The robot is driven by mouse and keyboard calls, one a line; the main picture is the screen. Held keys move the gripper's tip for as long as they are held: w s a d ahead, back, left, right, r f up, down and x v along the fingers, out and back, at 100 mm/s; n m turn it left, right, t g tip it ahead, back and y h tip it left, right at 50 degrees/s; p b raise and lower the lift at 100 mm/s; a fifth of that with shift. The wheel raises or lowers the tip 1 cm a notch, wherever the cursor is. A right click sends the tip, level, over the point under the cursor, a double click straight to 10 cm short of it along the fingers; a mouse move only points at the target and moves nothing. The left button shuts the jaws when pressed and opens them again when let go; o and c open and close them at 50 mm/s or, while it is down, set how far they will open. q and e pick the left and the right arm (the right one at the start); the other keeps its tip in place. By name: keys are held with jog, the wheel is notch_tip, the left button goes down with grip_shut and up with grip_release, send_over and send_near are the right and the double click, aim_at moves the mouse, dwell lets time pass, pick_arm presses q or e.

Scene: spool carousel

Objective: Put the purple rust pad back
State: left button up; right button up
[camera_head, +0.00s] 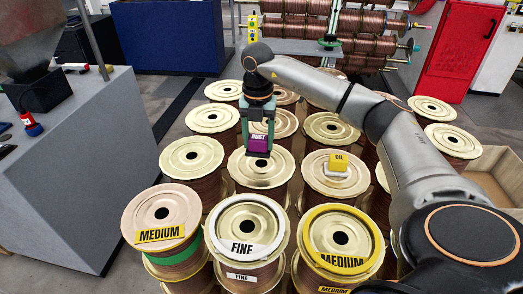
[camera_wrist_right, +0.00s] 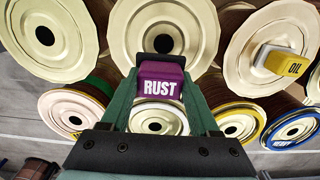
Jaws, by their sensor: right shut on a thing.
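The purple rust pad (camera_head: 258,144) is a small purple block with a white RUST label. My right gripper (camera_head: 259,138) is shut on it, pointing down over a cream-topped spool (camera_head: 262,172) in the middle of the group. In the right wrist view the pad (camera_wrist_right: 161,85) sits between the two green fingers of the right gripper (camera_wrist_right: 160,80). I cannot tell whether the pad touches the spool top. My left gripper is not in view.
A yellow OIL pad (camera_head: 339,161) on a pale base sits on the spool to the right. Front spools carry labels MEDIUM (camera_head: 161,235), FINE (camera_head: 243,248) and MEDIUM (camera_head: 342,261). A grey counter (camera_head: 75,170) is at left, a cardboard box (camera_head: 497,172) at right.

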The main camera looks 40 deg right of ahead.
jog(key=shift+w+d+f, duration=0.3)
jog(key=shift+d+f, duration=0.35)
jog(key=shift+f, duration=0.25)
jog(key=shift+w+d+f, duration=0.1)
jog(key=shift+d+f, duration=0.05)
jog(key=shift+f, duration=0.8)
jog(key=shift+w+d+f, duration=0.1)
jog(key=shift+d+f, duration=0.05)
jog(key=shift+f, duration=0.75)
jog(key=shift+s+f, duration=0.1)
jog(key=shift+f, duration=0.1)
jog(key=o, duration=1.3)
notch_tip(320, 180, up, 12)
jog(key=shift+r+p, duration=0.25)
jog(key=shift+p, duration=0.1)
